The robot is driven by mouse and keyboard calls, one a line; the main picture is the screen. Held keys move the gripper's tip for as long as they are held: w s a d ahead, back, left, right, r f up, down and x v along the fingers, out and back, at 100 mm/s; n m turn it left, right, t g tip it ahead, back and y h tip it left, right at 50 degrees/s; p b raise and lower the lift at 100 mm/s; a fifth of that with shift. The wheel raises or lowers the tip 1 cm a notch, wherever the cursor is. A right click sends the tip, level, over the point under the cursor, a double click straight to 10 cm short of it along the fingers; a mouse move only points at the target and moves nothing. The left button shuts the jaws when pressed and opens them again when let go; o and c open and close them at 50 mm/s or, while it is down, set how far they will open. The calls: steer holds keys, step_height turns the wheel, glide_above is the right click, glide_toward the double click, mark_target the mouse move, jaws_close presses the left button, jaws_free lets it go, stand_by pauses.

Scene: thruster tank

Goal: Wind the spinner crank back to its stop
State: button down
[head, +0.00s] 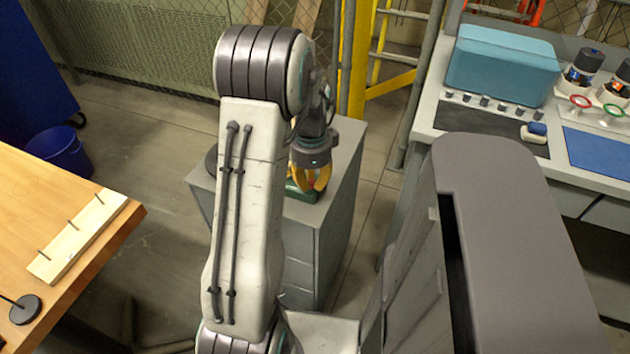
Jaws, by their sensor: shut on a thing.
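My gripper (312,186) is low over the top of a grey drawer cabinet (345,175), with its yellow fingers pointing down. The fingers are closed on a small part of the spinner crank, which they mostly hide. A green body (301,193) shows around and below the fingertips on the cabinet top. My arm covers much of the cabinet top, so the crank's angle and its stop cannot be seen.
A dark round edge (211,160) shows at the cabinet's left. A wooden table (100,250) with a pegged board (78,236) stands left, a blue bucket (62,150) behind it. A workbench (590,175) with a teal case (502,65) is right. A yellow ladder frame (358,60) stands behind.

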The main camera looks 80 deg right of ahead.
steer(key=m, duration=0.1)
steer(key=w+m, duration=0.1)
steer(key=m, duration=0.3)
steer(key=shift+w+f, duration=0.1)
steer(key=shift+w, duration=0.15)
steer(key=shift+m, duration=0.4)
steer(key=c, duration=1.2)
jaws_free()
step_height(320, 180, up, 12)
steer(key=shift+r, duration=0.1)
stand_by(0.5)
